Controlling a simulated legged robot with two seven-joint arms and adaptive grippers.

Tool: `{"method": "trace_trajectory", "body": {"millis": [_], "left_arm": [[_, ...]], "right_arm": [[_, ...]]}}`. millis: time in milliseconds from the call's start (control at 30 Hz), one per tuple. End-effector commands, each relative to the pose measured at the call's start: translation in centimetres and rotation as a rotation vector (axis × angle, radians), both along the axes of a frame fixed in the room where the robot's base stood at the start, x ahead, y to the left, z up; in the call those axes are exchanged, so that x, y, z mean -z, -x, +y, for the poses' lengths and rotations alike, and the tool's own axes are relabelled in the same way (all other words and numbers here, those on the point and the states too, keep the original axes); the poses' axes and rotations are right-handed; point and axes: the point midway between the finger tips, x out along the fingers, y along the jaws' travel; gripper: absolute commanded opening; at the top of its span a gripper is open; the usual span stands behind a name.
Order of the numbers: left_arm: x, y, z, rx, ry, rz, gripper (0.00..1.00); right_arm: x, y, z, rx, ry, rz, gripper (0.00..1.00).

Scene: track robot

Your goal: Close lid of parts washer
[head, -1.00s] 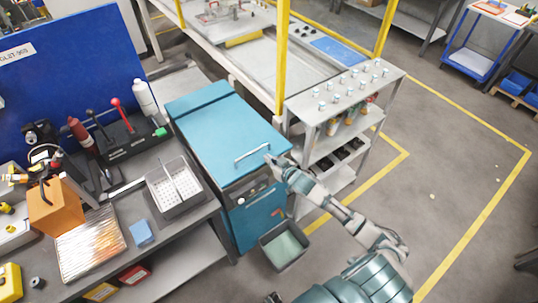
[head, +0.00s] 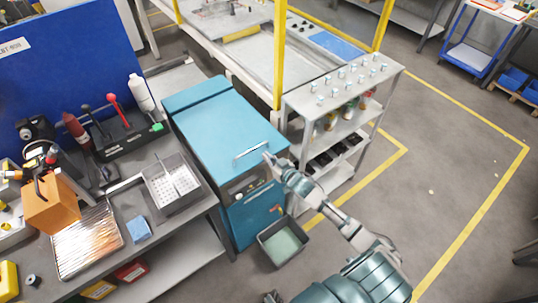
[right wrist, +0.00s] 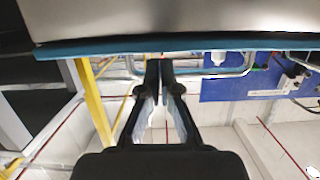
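The teal parts washer (head: 255,215) stands in the middle of the head view, beside the workbench. Its teal lid (head: 215,125) lies nearly flat over the body, with a metal bar handle (head: 251,149) near the front edge. I cannot tell whether a small gap remains under the lid. My right gripper (head: 269,159) is at the lid's front right edge, close to the handle's right end. In the right wrist view its two fingers (right wrist: 160,62) are together with nothing visible between them, near the teal lid edge (right wrist: 200,44) and the handle (right wrist: 243,68). My left gripper is not visible.
The workbench (head: 187,238) on the left carries a wire basket (head: 173,186), an orange block and tools. A grey bin (head: 284,242) stands on the floor before the washer. A grey shelf cart (head: 345,92) stands close on the right. Open floor lies farther right.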

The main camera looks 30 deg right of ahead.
Motion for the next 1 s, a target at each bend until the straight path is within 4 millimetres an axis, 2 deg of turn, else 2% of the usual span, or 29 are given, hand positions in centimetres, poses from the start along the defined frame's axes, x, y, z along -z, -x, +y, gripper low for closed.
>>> {"method": "trace_trajectory", "body": {"millis": [33,67,133,300,433,600,867,933,1000], "left_arm": [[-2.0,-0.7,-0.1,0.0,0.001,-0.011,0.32],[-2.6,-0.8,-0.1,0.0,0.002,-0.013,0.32],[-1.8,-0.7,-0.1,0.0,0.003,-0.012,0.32],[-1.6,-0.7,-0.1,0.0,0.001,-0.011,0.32],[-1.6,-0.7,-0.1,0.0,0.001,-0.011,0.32],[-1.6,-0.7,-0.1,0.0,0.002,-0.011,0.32],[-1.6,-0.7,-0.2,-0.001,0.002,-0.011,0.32],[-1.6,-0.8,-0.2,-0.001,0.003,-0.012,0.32],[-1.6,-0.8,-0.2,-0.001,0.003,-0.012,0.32]], "right_arm": [[-2.6,-0.5,-0.1,0.001,0.001,-0.015,0.0],[-3.4,-0.6,-0.1,0.0,0.002,-0.02,0.0],[-3.0,1.4,-0.3,-0.001,0.003,-0.018,0.0],[-4.0,5.4,-0.7,-0.001,0.004,-0.022,0.0],[-4.6,7.5,-0.9,0.0,0.005,-0.024,0.0],[-5.2,8.8,-1.0,-0.001,0.006,-0.029,0.0],[-5.3,9.0,-1.0,0.0,0.006,-0.029,0.0],[-4.6,9.0,-1.3,0.008,0.007,-0.018,0.0],[-2.5,9.0,-2.0,0.027,0.009,0.014,0.0]]}}
